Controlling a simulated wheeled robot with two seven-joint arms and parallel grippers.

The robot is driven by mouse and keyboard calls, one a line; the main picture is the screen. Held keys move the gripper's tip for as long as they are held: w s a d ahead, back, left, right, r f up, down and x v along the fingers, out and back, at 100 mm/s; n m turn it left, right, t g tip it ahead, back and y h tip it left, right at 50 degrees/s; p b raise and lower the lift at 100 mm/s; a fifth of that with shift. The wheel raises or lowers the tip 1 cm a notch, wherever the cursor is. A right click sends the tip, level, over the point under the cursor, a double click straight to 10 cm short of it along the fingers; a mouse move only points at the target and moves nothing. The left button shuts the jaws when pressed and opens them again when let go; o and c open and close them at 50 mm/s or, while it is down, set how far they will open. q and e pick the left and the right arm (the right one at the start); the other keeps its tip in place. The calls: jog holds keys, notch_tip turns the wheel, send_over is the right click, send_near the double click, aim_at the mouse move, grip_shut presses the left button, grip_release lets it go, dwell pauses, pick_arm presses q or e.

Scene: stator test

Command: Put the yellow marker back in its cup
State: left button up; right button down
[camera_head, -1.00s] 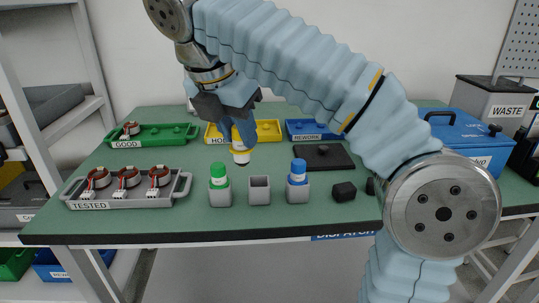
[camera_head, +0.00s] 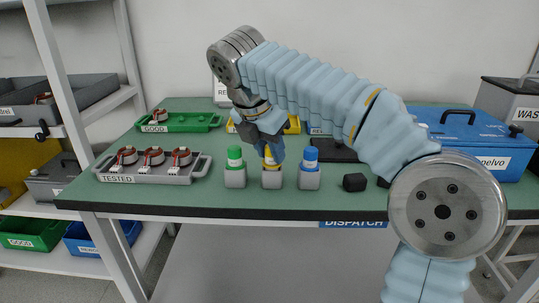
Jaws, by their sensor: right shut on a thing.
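The yellow marker (camera_head: 270,157) is upright between the fingers of my right gripper (camera_head: 269,153), which is shut on it. The middle grey cup (camera_head: 271,180) is directly below the marker. The marker's lower end meets the cup's mouth and seems to be inside it, but how deep I cannot tell. The fingers hide part of the marker. The green marker (camera_head: 235,157) stands in the left cup (camera_head: 235,179), and the blue marker (camera_head: 311,158) stands in the right cup (camera_head: 309,180). My left gripper is not in view.
A grey TESTED tray (camera_head: 150,179) with several stators lies left of the cups. A black block (camera_head: 354,182) sits to their right. The green GOOD tray (camera_head: 195,123) is behind, and a blue box (camera_head: 463,140) stands at right. The table's front edge is clear.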

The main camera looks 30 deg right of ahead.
jog(key=shift+s+r, duration=0.15)
jog(key=shift+r, duration=0.05)
jog(key=shift+f, duration=0.1)
jog(key=shift+f, duration=0.25)
jog(key=shift+f, duration=0.15)
jog(key=c, duration=0.8)
grip_release()
